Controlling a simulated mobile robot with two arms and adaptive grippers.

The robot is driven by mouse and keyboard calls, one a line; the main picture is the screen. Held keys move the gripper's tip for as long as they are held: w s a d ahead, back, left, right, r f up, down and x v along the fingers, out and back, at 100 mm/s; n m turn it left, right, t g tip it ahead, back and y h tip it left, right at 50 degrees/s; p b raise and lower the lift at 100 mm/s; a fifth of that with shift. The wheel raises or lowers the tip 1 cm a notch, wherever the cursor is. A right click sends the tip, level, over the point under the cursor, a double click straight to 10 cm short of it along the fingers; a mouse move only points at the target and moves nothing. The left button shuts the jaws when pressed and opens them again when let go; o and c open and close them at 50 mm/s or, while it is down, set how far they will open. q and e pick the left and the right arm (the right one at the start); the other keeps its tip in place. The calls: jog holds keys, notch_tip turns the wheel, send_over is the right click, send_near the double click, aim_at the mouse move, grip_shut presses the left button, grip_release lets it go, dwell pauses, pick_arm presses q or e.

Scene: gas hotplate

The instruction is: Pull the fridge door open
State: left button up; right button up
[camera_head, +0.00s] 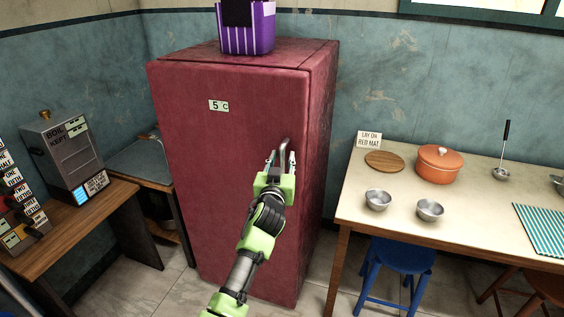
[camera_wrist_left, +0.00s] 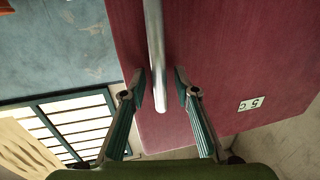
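The red fridge (camera_head: 225,150) stands in the middle of the head view, and its door looks closed. Its metal bar handle (camera_head: 286,150) is upright near the right edge of the door. The handle (camera_wrist_left: 156,60) also shows in the left wrist view, between my left fingertips. My left gripper (camera_head: 280,160) is at the handle, with one finger on either side of it. In the wrist view the left gripper (camera_wrist_left: 161,87) is open, with a visible gap between the handle and at least one finger. My right gripper is not in view.
A purple striped container (camera_head: 246,30) stands on top of the fridge. A light table (camera_head: 335,205) with bowls and an orange pot (camera_head: 438,166) is to the right. A wooden counter (camera_head: 75,225) with a machine is to the left. Bare floor lies before the fridge.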

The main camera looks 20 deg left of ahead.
pick_arm(q)
grip_shut()
